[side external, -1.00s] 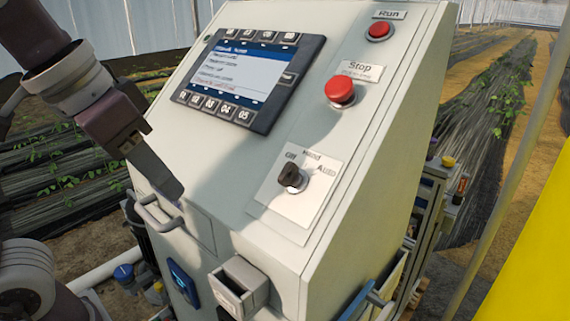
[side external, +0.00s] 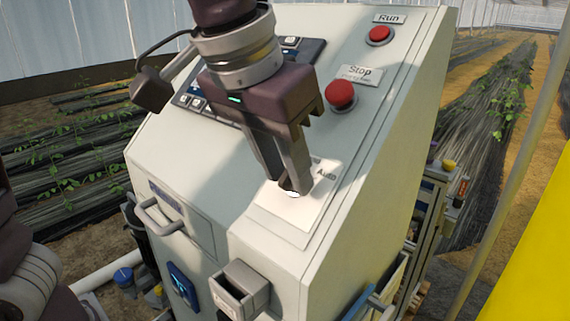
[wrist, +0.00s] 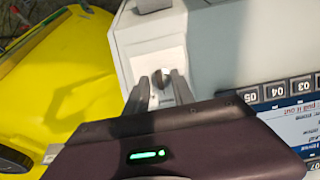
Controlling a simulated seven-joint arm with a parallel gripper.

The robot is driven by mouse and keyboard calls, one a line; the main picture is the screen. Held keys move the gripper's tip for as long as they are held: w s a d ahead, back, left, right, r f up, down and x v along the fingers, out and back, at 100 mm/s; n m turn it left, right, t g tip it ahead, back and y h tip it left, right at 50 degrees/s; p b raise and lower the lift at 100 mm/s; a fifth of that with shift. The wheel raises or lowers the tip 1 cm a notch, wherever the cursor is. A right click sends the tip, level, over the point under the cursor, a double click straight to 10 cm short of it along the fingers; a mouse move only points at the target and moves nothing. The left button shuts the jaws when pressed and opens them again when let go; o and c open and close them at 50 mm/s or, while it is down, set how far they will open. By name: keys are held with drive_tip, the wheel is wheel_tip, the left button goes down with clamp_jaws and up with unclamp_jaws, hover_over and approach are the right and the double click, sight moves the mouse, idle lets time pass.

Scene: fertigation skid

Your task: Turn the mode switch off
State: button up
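The mode switch is a dark rotary knob on a white label plate (side external: 283,208) at the lower right of the sloped panel face. In the side view my gripper (side external: 293,188) points down over it, hiding the knob and most labels; "Auto" still shows. In the wrist view the knob (wrist: 158,78) sits between the tips of my gripper (wrist: 160,82), with a finger on each side. The fingers are apart and seem not to press on it. Which label the knob points at cannot be told now.
The red Stop button (side external: 340,94) is close to the right of my gripper, with the red Run button (side external: 380,35) above. The screen (side external: 200,100) is partly behind my gripper. A handle (side external: 158,216) and a small open box (side external: 240,288) project from the front.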

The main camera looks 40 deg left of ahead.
clamp_jaws()
drive_tip(key=n, duration=0.2)
drive_tip(key=n+h, duration=0.1)
drive_tip(key=shift+a+n, duration=0.2)
drive_tip(key=shift+n, duration=0.2)
drive_tip(key=shift+s+a+f+n+t+h, duration=0.1)
drive_tip(key=shift+n+t+h, duration=0.25)
drive_tip(key=shift+n, duration=0.65)
drive_tip(key=shift+s+f+n+t+h, duration=0.15)
drive_tip(key=shift+n+h, duration=0.4)
drive_tip(key=shift+n, duration=0.45)
drive_tip(key=shift+w, duration=0.1)
unclamp_jaws()
drive_tip(key=shift+r, duration=0.1)
drive_tip(key=shift+r, duration=0.1)
